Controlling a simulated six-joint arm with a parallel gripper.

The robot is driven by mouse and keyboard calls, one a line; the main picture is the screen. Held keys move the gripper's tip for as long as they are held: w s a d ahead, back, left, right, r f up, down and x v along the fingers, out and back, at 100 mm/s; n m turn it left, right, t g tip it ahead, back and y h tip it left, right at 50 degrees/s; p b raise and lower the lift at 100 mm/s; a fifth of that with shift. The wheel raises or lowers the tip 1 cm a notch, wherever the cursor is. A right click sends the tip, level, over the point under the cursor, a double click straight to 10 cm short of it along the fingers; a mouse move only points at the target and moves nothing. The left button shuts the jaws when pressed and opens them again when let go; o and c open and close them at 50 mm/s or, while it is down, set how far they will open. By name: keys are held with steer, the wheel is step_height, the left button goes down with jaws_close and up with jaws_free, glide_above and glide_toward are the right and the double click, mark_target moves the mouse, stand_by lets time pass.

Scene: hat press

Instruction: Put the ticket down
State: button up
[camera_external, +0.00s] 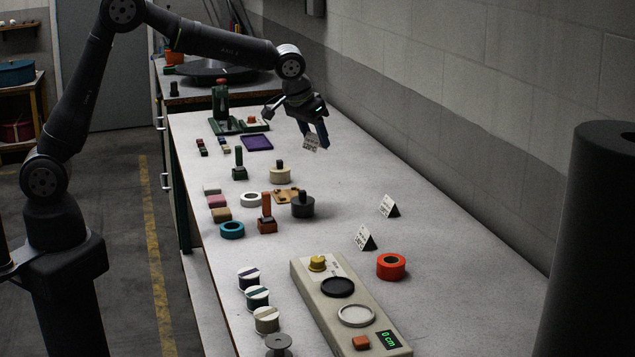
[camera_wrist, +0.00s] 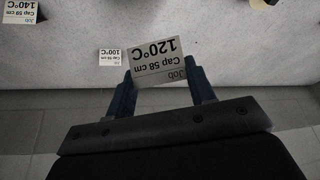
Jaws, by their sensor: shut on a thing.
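My gripper (camera_external: 318,138) is shut on a white ticket (camera_external: 311,143) and holds it above the far part of the bench, to the right of the purple pad. In the wrist view the ticket (camera_wrist: 157,62) sits between the two blue fingers (camera_wrist: 160,90). Its print appears upside down and reads "Job, Cap 58 cm, 120°C". Two other tickets stand as folded tents on the bench, one farther back (camera_external: 388,207) and one nearer (camera_external: 366,239). The wrist view also shows a 140°C ticket (camera_wrist: 19,11) at top left and a smaller 100°C ticket (camera_wrist: 110,56).
The purple pad (camera_external: 257,143) and a green press (camera_external: 222,110) stand at the back left. Blocks, stamps and tape rings fill the middle left. A red ring (camera_external: 391,266) and a beige control box (camera_external: 342,300) stand nearer. The bench along the wall is mostly clear.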

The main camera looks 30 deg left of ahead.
steer(key=shift+r, duration=0.65)
steer(key=shift+s+d+r, duration=0.1)
steer(key=shift+d+r, duration=0.15)
steer(key=shift+d, duration=0.05)
steer(key=s+d+f+m+g+h, duration=0.1)
steer(key=s+d+f+m, duration=0.15)
steer(key=s+d, duration=0.45)
steer(key=s+d+f+m+g+h, duration=0.15)
steer(key=d+m, duration=0.25)
steer(key=d, duration=0.7)
steer(key=s+d+f+m, duration=0.3)
steer(key=s+d, duration=0.2)
steer(key=d, duration=0.4)
steer(key=shift+n, duration=0.25)
steer(key=w+f, duration=0.2)
steer(key=w, duration=0.1)
steer(key=w+f, duration=0.2)
steer(key=w, duration=0.2)
steer(key=w+f, duration=0.2)
steer(key=w, duration=0.1)
steer(key=shift+w+a+f, duration=0.15)
steer(key=shift+w+a, duration=0.25)
steer(key=shift+f, duration=1.95)
steer(key=shift+f, duration=0.1)
steer(key=o, duration=0.6)
steer(key=shift+f, duration=0.1)
steer(key=o, duration=0.4)
